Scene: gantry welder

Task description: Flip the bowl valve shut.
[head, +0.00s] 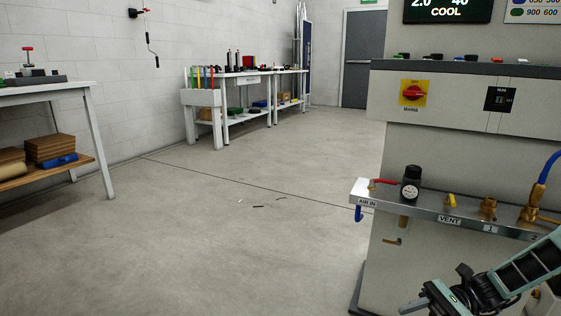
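A grey machine at the right has a metal shelf (430,210) marked AIR IN, VENT, 1 and 2. A black regulator with a round gauge (411,185) stands on it. Below the shelf hang a brass-coloured bowl (403,221) and, under it, a small brass lever (393,240) lying roughly level; this looks like the bowl valve, but it is small and no label for it is readable. My gripper (416,304) is at the bottom edge, lower right, below and apart from the lever.
On the shelf are a red lever (383,181), a yellow lever (451,200), brass fittings (488,208) and a blue hose (548,168). A red rotary switch (412,92) is above. Workbenches (200,97) stand at the left and back.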

